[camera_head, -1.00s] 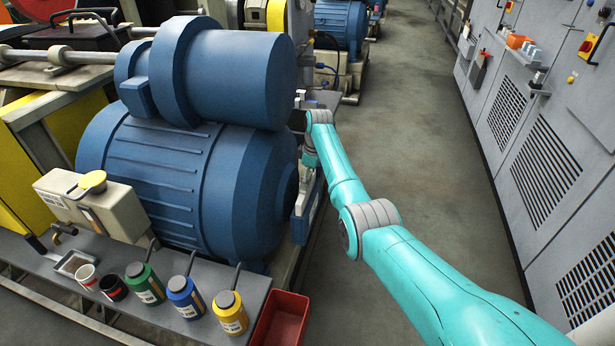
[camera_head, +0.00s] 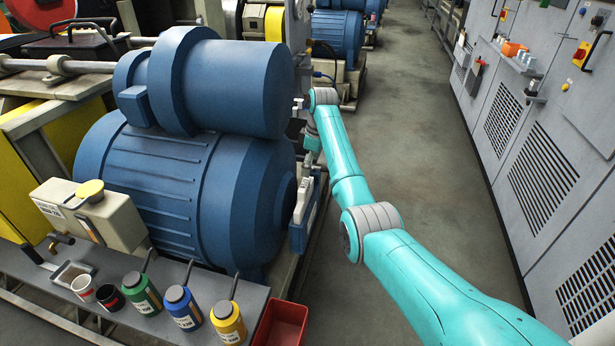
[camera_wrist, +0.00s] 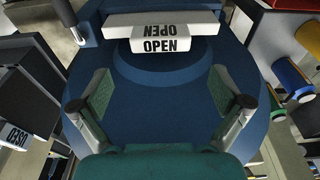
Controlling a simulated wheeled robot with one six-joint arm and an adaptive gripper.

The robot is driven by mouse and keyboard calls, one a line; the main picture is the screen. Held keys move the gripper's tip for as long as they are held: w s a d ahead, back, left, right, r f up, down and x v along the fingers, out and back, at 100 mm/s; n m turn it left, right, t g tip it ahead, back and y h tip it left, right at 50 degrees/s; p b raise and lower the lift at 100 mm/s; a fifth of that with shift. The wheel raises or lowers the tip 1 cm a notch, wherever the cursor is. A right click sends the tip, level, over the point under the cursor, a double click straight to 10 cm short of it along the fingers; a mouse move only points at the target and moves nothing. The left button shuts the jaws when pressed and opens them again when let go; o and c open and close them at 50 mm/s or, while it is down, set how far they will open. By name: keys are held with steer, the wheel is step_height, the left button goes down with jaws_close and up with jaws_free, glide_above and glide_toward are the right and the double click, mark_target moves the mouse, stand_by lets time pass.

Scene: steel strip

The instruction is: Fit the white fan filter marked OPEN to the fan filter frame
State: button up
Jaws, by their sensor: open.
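In the wrist view, a white block (camera_wrist: 145,46) marked OPEN sits near the top, in front of a blue surface. The word shows twice on white faces, once upside down; I cannot tell if this is one piece or two. My gripper (camera_wrist: 162,88) is open, with its two green-padded fingers wide apart and nothing between them. The white block is beyond the fingertips, apart from them. In the head view, the end of my arm is beside the right end of the large blue motor (camera_head: 180,190), and the fingers are not clear. I cannot make out the filter frame for certain.
A dark box with a white label (camera_wrist: 14,137), seemingly reading USED, is at the wrist view's left. A grey bench (camera_head: 165,325) holds several bottles, with a red bin (camera_head: 281,325) beside it. Grey cabinets (camera_head: 540,170) line the right; the aisle floor (camera_head: 420,170) is clear.

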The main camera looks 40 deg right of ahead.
steer(key=shift+s+d+r, duration=0.1)
steer(key=shift+s+r, duration=0.05)
steer(key=shift+r, duration=1.05)
